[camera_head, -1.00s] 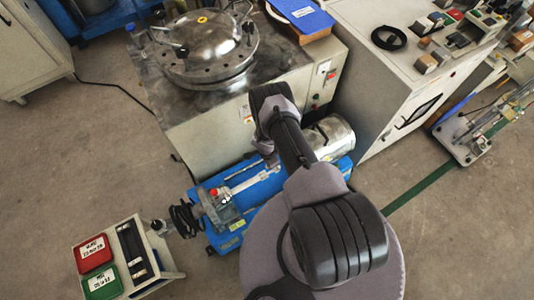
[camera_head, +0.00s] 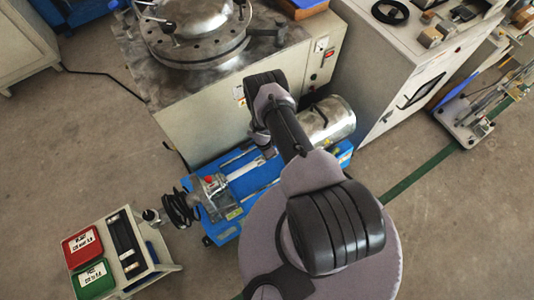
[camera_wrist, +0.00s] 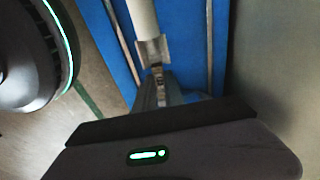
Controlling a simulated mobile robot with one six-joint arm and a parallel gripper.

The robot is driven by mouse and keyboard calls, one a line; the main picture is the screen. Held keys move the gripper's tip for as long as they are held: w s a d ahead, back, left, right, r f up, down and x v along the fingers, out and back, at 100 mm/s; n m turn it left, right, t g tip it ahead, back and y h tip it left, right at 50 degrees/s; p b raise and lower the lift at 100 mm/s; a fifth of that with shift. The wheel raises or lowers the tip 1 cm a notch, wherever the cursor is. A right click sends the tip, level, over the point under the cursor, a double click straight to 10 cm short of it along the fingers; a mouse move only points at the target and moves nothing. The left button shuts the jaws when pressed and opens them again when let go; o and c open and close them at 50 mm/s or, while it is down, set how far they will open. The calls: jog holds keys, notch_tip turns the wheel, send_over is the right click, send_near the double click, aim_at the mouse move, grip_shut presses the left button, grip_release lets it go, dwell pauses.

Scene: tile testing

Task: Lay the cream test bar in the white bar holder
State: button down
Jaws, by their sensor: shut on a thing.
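The cream test bar (camera_wrist: 143,16) shows in the wrist view as a pale round rod running out of the top edge. Its near end is between the fingertips of my gripper (camera_wrist: 152,48), which is shut on it. Blue machine base lies behind the bar. In the head view my own arm hides most of the gripper and the bar. A pale-framed rack with long dark slots (camera_head: 122,240) stands on a small cart at the lower left; I cannot tell whether it is the white bar holder.
A red tray (camera_head: 82,247) and a green tray (camera_head: 93,279) sit beside the rack. A blue-based machine (camera_head: 220,228) with a steel cylinder (camera_head: 327,122) lies by my arm. A large cabinet with a round metal lid (camera_head: 198,28) stands behind.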

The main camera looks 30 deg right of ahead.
jog(key=c, duration=1.3)
grip_release()
jog(key=shift+c, duration=0.2)
jog(key=shift+r, duration=0.1)
notch_tip(320, 180, up, 17)
jog(key=a+p, duration=0.2)
jog(key=p, duration=1.2)
